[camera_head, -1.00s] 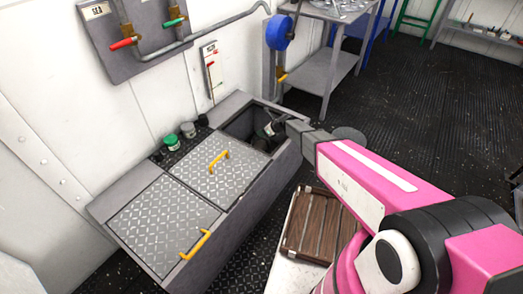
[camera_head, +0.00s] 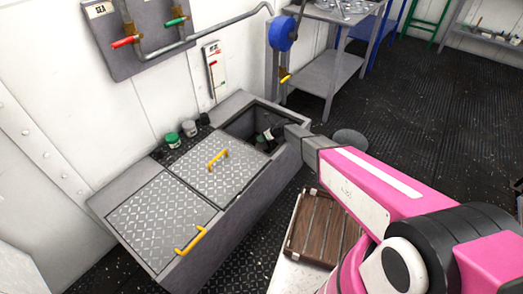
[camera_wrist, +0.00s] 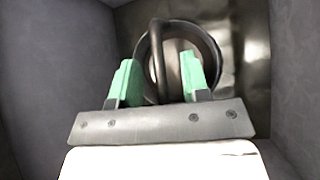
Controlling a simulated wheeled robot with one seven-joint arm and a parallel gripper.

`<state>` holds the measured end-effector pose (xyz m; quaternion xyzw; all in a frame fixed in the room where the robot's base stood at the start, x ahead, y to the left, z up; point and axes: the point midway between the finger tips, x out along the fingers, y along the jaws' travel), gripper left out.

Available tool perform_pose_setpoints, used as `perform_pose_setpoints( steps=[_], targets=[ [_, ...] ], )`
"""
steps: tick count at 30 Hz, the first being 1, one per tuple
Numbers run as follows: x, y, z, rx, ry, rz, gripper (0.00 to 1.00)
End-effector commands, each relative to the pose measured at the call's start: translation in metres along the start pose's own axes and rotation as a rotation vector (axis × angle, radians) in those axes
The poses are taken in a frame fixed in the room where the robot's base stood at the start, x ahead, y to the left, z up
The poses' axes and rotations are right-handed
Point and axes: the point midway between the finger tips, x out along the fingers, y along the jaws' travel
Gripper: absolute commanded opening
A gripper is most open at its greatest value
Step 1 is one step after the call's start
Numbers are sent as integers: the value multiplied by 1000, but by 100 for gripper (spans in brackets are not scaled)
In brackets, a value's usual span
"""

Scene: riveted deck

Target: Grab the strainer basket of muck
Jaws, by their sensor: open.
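The strainer basket (camera_wrist: 215,58) shows in the wrist view as a round, dark metal rim with a thin upright handle (camera_wrist: 155,62) across its near left side. It sits at the bottom of an open compartment. My gripper (camera_wrist: 160,78) is open, with green fingertips on either side of the handle, which stands between them nearer the left finger. I cannot tell whether a finger touches it. In the head view my gripper (camera_head: 268,134) reaches down into the open compartment. The basket is hard to make out there, and its contents are not clear.
Grey walls (camera_wrist: 50,70) close in around my gripper. Two plated lids with yellow handles (camera_head: 218,158) cover the rest of the bin. Small jars (camera_head: 188,128) stand behind. A wooden slatted tray (camera_head: 322,228) lies right of the bin. Pipes and valves are on the wall.

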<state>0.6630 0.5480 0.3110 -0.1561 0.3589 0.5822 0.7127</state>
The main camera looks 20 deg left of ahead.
Motion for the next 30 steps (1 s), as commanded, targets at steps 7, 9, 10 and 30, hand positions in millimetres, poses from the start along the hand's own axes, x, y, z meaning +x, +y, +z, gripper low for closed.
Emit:
perform_pose_setpoints(
  steps=[7, 9, 10, 30],
  targets=[
    [13, 0, 0, -1, 0, 1, 42],
    [13, 0, 0, -1, 0, 1, 42],
    [13, 0, 0, -1, 0, 0, 39],
    [-5, 6, 16, -2, -1, -1, 0]
  ],
)
